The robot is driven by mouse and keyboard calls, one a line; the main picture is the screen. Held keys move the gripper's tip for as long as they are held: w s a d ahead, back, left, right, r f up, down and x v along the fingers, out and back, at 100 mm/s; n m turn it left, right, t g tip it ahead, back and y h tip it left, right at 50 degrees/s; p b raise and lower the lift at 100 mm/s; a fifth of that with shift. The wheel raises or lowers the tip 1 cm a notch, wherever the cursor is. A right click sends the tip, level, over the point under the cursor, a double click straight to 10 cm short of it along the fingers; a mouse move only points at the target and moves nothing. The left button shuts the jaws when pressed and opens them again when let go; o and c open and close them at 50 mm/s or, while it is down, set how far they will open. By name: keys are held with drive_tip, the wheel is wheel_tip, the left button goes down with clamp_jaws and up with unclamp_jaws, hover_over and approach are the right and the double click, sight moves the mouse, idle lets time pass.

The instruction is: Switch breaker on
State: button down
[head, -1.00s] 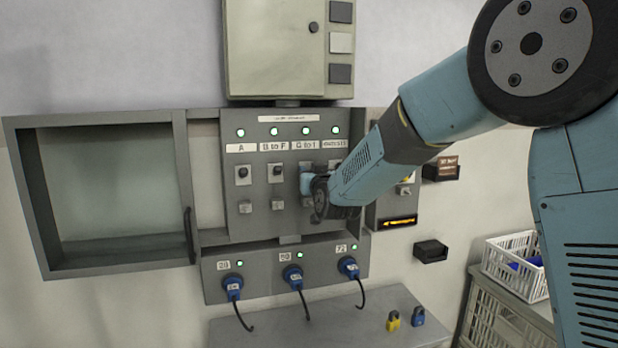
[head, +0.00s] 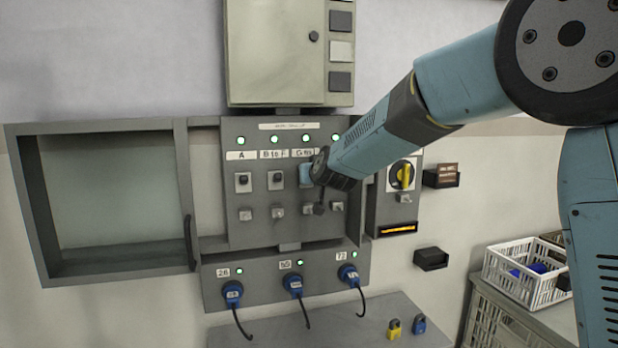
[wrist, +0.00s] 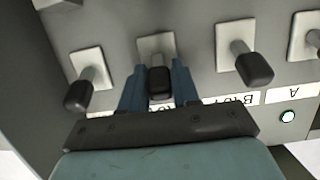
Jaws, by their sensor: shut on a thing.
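The grey breaker panel (head: 260,222) has a row of black toggle switches under green lights. My gripper (head: 306,175) is at the third switch, under the label "G to I". In the wrist view, which is upside down, my blue fingers (wrist: 160,88) are shut on this black toggle (wrist: 160,80), one on each side. The A switch (head: 242,182) and the B to F switch (head: 276,180) stand free to its left, handles up. The fourth switch is hidden by my wrist in the head view but shows in the wrist view (wrist: 80,96).
A yellow rotary switch (head: 404,175) is on a box to the right. Blue plugs (head: 233,292) with black cables sit below the panel. An open cabinet door (head: 108,270) is at the left. Yellow (head: 394,328) and blue (head: 419,324) padlocks lie on the surface below.

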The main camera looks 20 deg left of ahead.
drive_tip(key=shift+a+r, duration=0.1)
drive_tip(key=c, duration=0.9)
unclamp_jaws()
drive_tip(key=v, duration=1.3)
drive_tip(key=shift+s+d, duration=0.2)
drive_tip(key=shift+s, duration=0.15)
